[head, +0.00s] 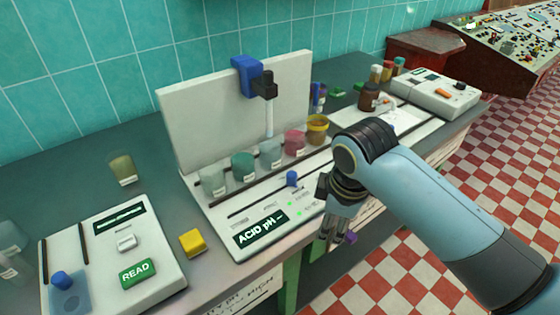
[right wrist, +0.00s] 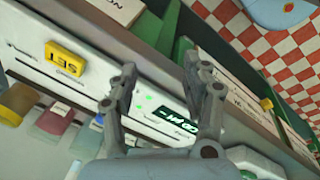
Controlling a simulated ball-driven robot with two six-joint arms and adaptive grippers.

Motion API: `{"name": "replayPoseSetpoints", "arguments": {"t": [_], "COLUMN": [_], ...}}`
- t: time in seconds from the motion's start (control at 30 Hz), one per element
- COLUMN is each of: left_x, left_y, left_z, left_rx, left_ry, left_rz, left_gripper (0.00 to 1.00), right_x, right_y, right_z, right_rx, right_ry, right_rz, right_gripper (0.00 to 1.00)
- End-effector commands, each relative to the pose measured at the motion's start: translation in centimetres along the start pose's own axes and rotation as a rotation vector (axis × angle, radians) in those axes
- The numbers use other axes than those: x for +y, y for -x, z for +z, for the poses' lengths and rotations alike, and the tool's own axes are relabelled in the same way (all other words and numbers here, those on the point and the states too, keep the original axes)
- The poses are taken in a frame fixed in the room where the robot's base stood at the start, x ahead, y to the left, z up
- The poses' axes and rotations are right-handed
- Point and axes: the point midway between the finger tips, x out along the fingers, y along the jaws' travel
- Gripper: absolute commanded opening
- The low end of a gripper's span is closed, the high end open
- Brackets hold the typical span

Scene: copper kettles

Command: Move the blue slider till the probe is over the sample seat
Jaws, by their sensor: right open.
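The ACID pH station (head: 215,210) is a white unit with an upright back panel. A blue knob (head: 292,179) stands in a slot on its front deck; I take it as the blue slider. A blue block (head: 246,76) on the panel's top edge carries a dark clamp and the pale probe (head: 269,120), which hangs upright near the middle of a row of beakers. I cannot tell which spot is the sample seat. My right gripper (head: 333,238) is open, empty, pointing down to the right of the knob, near the bench front; it also shows in the right wrist view (right wrist: 160,62).
Several beakers (head: 243,166) and a yellow cup (head: 317,130) line the station's deck. A READ unit (head: 110,255) and a yellow block (head: 193,242) lie at the left. Bottles (head: 368,97) and another white unit (head: 428,95) stand at the back right. Checkered floor (head: 365,280) lies below the bench edge.

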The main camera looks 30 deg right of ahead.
Motion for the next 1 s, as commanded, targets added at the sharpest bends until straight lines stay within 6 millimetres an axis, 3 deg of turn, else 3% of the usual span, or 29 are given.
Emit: {"name": "replayPoseSetpoints", "arguments": {"t": [0.17,0.37,0.6,0.7,0.87,1.0], "left_x": [-1.3,-0.9,-0.7,-0.7,-0.8,-0.9], "left_y": [0.5,1.0,1.7,1.8,1.9,2.0], "left_z": [-0.4,-0.8,-1.0,-1.0,-1.1,-1.1], "left_rx": [0.006,0.011,0.012,0.013,0.014,0.014], "left_ry": [-0.006,-0.004,-0.002,-0.002,-0.003,-0.003], "left_rz": [-0.014,-0.01,-0.006,-0.007,-0.007,-0.008], "left_gripper": [0.4,0.4,0.4,0.4,0.4,0.4], "right_x": [2.8,6.3,11.1,12.2,12.3,11.8], "right_y": [0.8,2.4,6.2,7.3,6.8,4.5], "right_z": [-2.5,-5.7,-9.8,-10.8,-11.0,-10.8], "right_rx": [-0.017,-0.026,-0.008,0.005,0.011,0.011], "right_ry": [0.214,0.504,0.911,1.027,1.08,1.078], "right_rz": [-0.03,-0.08,-0.16,-0.185,-0.2,-0.201], "right_gripper": [0.48,0.48,0.48,0.48,0.48,0.48]}}
